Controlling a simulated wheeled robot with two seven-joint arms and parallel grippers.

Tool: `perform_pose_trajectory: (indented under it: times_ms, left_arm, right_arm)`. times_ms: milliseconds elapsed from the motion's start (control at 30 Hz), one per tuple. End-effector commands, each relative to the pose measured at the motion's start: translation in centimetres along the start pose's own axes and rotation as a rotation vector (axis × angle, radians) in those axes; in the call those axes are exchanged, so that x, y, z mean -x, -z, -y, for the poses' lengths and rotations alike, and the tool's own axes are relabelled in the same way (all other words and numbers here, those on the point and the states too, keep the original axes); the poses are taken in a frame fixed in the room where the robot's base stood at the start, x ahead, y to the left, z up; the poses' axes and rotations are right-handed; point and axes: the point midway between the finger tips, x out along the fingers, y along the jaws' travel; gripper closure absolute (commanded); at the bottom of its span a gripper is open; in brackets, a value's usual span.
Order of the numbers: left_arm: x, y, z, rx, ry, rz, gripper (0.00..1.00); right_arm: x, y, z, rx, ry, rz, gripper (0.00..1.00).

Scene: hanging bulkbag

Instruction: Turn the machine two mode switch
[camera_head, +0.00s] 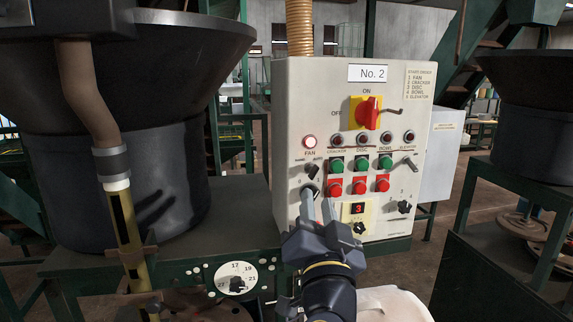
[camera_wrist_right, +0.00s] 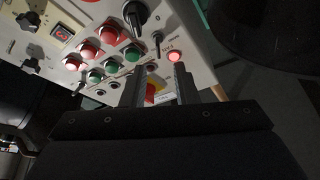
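The grey control panel marked No. 2 (camera_head: 290,120) faces me. A small black switch (camera_head: 312,169) with HAND and AUTO lettering sits under the lit FAN lamp (camera_head: 310,142); the switch (camera_wrist_right: 155,42) and the lamp (camera_wrist_right: 174,57) also show in the right wrist view. A larger black knob (camera_wrist_right: 135,14) lies beside the switch there; in the head view my fingers partly cover it. My right gripper (camera_head: 317,197) is in front of the panel's lower left, its fingertips just below the small switch. Its fingers (camera_wrist_right: 160,72) are apart with nothing between them. My left gripper is out of view.
A red rotary handle on yellow (camera_head: 367,113), green buttons (camera_head: 361,164) and red buttons (camera_head: 359,187) fill the panel. Another black knob (camera_head: 404,207) is at lower right. A dial plate (camera_head: 236,279) sits below left. A large dark hopper (camera_head: 130,180) stands at left.

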Motion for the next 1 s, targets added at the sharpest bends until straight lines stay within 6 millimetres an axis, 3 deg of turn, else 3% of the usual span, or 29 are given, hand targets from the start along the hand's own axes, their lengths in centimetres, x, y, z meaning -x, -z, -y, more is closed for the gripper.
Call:
perform_pose_trajectory:
  times_ms: [500, 867, 1000]
  left_arm:
    - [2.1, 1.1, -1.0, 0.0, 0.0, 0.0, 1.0]
    - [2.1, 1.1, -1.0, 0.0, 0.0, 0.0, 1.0]
    - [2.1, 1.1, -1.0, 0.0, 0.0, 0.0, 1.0]
  right_arm:
    - [-7.0, 0.1, 0.1, 0.001, -0.001, -0.002, 0.73]
    - [-7.5, 0.1, 0.0, 0.0, 0.001, -0.002, 0.73]
    - [-7.5, 0.1, 0.0, 0.0, 0.001, -0.002, 0.91]
